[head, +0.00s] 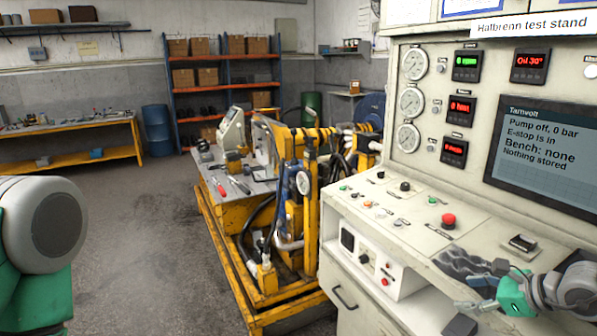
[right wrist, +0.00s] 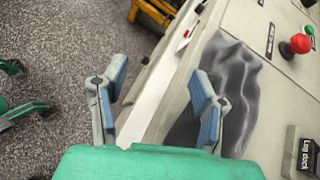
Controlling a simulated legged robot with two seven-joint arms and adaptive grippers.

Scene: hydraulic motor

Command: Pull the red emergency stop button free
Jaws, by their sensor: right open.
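The red emergency stop button (head: 448,220) is a mushroom head on the sloped panel of the test stand. In the right wrist view the red button (right wrist: 299,44) is at the upper right, beyond and to the right of my fingers. My right gripper (head: 468,291) is at the panel's front edge, nearer than the button and apart from it. In its wrist view my right gripper (right wrist: 160,82) has its two fingers spread with nothing between them. The screen (head: 545,150) reads "E-stop is in" and "Pump off, 0 bar". My left gripper is out of view.
A dark crumpled cloth (head: 470,264) lies on the panel beside my right gripper; it also shows in the wrist view (right wrist: 238,88). Small knobs and buttons (head: 405,187) sit left of the red button. A yellow-framed bench (head: 230,255) with machinery stands left of the stand.

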